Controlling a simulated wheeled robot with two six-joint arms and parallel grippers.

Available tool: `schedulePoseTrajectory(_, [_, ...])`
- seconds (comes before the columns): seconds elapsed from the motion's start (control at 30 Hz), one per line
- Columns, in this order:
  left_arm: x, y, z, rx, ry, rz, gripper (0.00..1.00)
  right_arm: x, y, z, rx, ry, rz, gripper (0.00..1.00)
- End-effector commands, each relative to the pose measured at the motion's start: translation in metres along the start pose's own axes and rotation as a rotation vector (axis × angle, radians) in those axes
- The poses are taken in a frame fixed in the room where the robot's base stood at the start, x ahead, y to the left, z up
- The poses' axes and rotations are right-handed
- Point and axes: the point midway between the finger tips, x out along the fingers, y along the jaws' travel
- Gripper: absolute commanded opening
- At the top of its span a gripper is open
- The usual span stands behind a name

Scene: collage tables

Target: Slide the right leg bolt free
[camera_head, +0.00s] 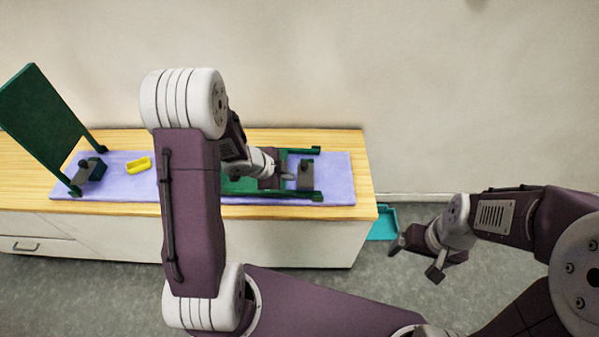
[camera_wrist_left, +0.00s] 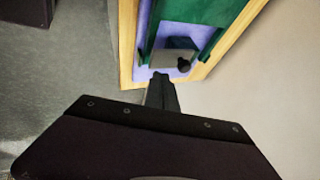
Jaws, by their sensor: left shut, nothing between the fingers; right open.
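A green legged panel lies on the lilac mat (camera_head: 338,180), with its green leg (camera_head: 300,193) toward the front edge. Between its legs is a grey block (camera_head: 305,174), which also shows in the left wrist view (camera_wrist_left: 170,59) with a dark round knob (camera_wrist_left: 184,65) on it. I cannot tell for sure which part is the right leg bolt. My left gripper (camera_head: 287,177) is shut and empty, just left of the block; in the left wrist view its fingertips (camera_wrist_left: 160,76) point toward it, and contact is unclear. My right gripper (camera_head: 417,262) is open and empty, off the table's right side.
A second green panel (camera_head: 40,112) stands tilted at the left, with a grey block (camera_head: 91,174) between its legs. A yellow piece (camera_head: 138,165) lies on the mat. A teal tray (camera_head: 383,222) is on the floor beside the wooden table (camera_head: 345,141). My left arm hides the mat's middle.

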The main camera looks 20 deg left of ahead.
Motion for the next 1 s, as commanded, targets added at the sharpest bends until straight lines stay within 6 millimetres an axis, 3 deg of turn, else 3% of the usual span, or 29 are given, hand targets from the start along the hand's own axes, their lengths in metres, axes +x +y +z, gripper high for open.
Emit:
schedulePoseTrajectory(0.03, [0.017,0.004,0.002,0.001,0.001,0.004,0.0,0.011,0.0,0.001,0.0,0.0,0.0,0.89])
schedulePoseTrajectory(0.3, [0.069,-0.001,0.0,0.002,0.0,0.002,0.0,0.026,0.001,0.003,0.0,-0.001,0.0,0.89])
schedulePoseTrajectory(0.53, [0.08,-0.03,0.0,0.001,-0.001,0.0,0.0,0.009,0.0,0.001,0.0,0.0,0.0,0.89])
schedulePoseTrajectory(1.0, [0.084,-0.034,0.001,0.0,-0.001,0.001,0.0,0.008,0.0,0.001,0.0,0.0,0.0,0.89])
